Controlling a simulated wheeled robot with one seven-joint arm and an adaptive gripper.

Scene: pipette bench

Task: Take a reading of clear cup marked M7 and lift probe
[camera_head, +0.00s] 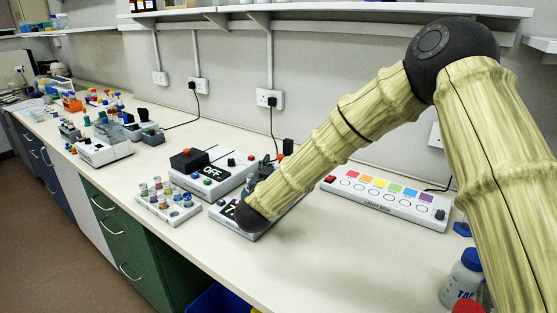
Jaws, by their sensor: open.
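A white tray of small cups (149,210) stands near the front edge of the bench, left of my arm's lower end. Its cups (187,199) hold differently coloured contents; their marks are too small to read, so I cannot tell which is M7. A grey device with a dark display (228,211) lies right of the tray, partly covered by my arm. I cannot make out the probe for certain; small dark parts (262,170) stand beside the arm behind this device. My arm's dark rounded wrist end is low over the device, and the gripper fingers cannot be made out.
A white unit reading OFF with a black block (187,160) stands behind the tray. A light box with coloured squares (388,199) lies to the right. A blue-capped bottle (461,279) stands at front right. The bench front between is clear.

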